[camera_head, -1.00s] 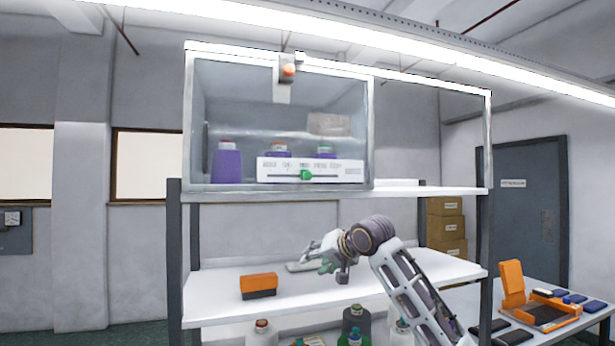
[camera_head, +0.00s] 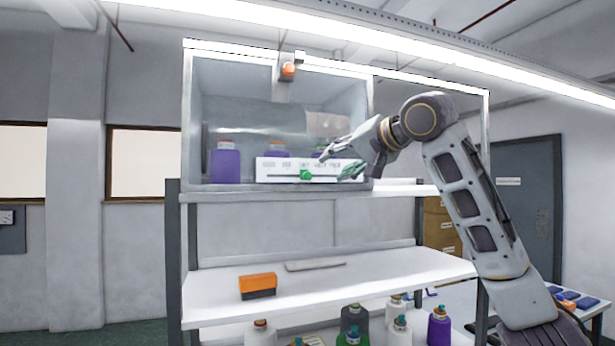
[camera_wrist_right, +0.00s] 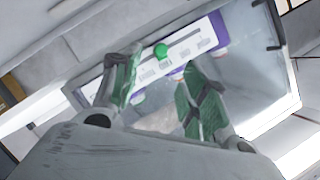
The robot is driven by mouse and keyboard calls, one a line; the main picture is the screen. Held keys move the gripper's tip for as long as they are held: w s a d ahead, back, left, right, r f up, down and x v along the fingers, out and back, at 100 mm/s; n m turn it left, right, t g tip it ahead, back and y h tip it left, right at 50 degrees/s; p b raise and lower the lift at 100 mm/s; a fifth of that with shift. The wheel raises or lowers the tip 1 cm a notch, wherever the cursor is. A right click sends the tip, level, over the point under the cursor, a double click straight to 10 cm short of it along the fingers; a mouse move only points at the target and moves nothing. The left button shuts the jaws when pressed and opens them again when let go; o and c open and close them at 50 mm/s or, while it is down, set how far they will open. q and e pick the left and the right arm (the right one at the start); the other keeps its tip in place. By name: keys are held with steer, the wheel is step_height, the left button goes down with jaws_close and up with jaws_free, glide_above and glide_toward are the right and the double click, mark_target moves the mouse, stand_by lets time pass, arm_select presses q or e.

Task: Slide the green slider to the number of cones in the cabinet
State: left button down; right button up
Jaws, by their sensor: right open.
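The green slider (camera_head: 306,174) sits near the middle of the slot on a white label panel (camera_head: 275,170) at the cabinet's front edge. It also shows in the right wrist view (camera_wrist_right: 161,50), just beyond my fingertips. My left gripper is not in view.
An orange and black block (camera_head: 258,285) and a flat grey object (camera_head: 315,264) lie on the shelf below. Several bottles (camera_head: 353,320) stand on the bottom shelf. An orange light (camera_head: 289,69) is fixed at the cabinet's top edge.

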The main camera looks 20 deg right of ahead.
mark_target(309, 176)
steer(key=shift+s+r, duration=0.15)
steer(key=shift+r, duration=0.1)
stand_by(0.3)
steer(key=shift+p+x, duration=2.1)
steer(key=shift+x, duration=4.85)
steer(key=shift+d, duration=0.1)
jaws_close()
